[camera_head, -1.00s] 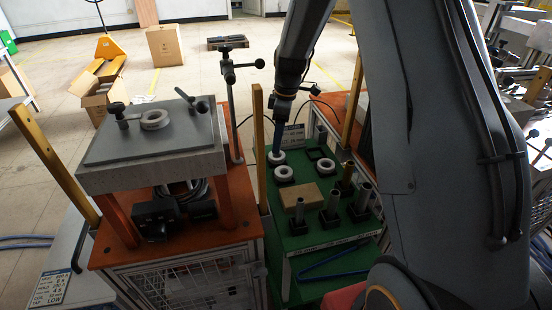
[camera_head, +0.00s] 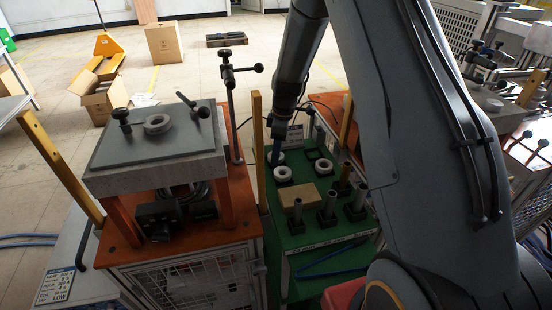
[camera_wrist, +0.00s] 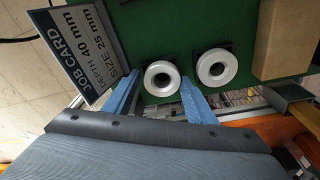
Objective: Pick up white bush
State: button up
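In the wrist view, one bush (camera_wrist: 161,78) shows between the blue fingertips of my gripper (camera_wrist: 159,82). The other bush (camera_wrist: 216,67) is to its right, outside the fingers. My gripper is open, with one finger on each side of the first bush and visible gaps to it. In the head view, my gripper (camera_head: 276,154) points down at the far bush (camera_head: 271,158), partly covering it; the nearer bush (camera_head: 283,174) is clear. Finger height is hard to tell.
A job card sign (camera_wrist: 88,50) stands close to the left finger. A cardboard-coloured block (camera_head: 300,198) and several dark-based posts (camera_head: 328,207) stand nearer on the table. A grey press plate (camera_head: 150,150) with a pale ring (camera_head: 157,124) and a yellow post (camera_head: 257,140) are to the left.

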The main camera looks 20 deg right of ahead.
jog(key=shift+s, duration=0.15)
jog(key=c, duration=0.7)
jog(key=shift+o, duration=0.2)
jog(key=shift+r, duration=0.1)
jog(key=shift+r, duration=0.2)
notch_tip(320, 180, up, 3)
jog(key=shift+r+b, duration=0.1)
jog(key=shift+b, duration=0.9)
jog(key=s+b, duration=0.3)
jog(key=s, duration=1.4)
jog(key=shift+s, duration=0.35)
jog(key=shift+s+r, duration=0.15)
jog(key=shift+r, duration=0.15)
notch_tip(320, 180, up, 7)
jog(key=p, duration=0.5)
jog(key=shift+f, duration=0.2)
